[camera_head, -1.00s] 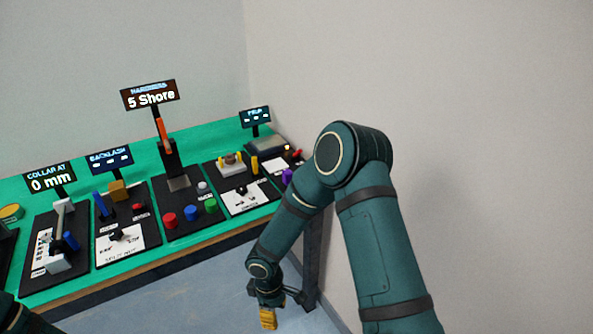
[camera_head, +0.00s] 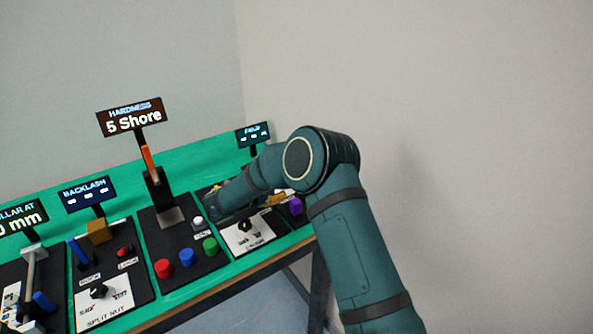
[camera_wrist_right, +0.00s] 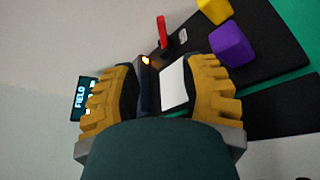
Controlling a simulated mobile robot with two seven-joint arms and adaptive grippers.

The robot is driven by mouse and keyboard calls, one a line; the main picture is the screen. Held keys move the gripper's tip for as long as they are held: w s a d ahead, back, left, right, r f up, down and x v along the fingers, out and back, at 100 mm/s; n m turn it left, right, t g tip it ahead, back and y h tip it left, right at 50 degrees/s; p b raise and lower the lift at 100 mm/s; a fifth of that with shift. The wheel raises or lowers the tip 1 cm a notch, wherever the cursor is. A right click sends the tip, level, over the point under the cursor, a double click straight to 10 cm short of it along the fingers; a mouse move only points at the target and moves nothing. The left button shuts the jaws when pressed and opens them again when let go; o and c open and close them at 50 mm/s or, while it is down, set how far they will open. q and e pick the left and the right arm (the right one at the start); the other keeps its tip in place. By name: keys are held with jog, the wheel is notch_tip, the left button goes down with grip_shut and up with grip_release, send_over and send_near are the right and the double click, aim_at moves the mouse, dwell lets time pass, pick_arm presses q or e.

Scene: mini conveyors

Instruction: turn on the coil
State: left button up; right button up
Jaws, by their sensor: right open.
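The station with the FIELD display (camera_head: 252,134) is at the back right of the table; my right arm hides much of it in the head view. In the right wrist view the FIELD display (camera_wrist_right: 82,99) is at the left. An amber light (camera_wrist_right: 146,60) glows on a dark housing between the fingers, beside a white card (camera_wrist_right: 173,87). A red lever (camera_wrist_right: 162,30) stands beyond the fingertips on a dark panel. I cannot tell which part is the coil. My right gripper (camera_wrist_right: 163,90) is open and empty, over this station. My left gripper is out of view.
A purple block (camera_wrist_right: 231,45) and a yellow block (camera_wrist_right: 213,10) are right of the lever in the wrist view. The HARDNESS display (camera_head: 135,117) and its red, blue and green knobs stand to the left. The wall is close on the right.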

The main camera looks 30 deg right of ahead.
jog(key=b+x, duration=0.1)
jog(key=x, duration=1.1)
jog(key=shift+s+d+f+b, duration=0.1)
jog(key=shift+s+f+b, duration=0.1)
jog(key=shift+b, duration=0.15)
jog(key=shift+w+d+f, duration=0.1)
jog(key=shift+w+d, duration=0.15)
jog(key=shift+d, duration=0.4)
jog(key=shift+o, duration=0.2)
grip_shut()
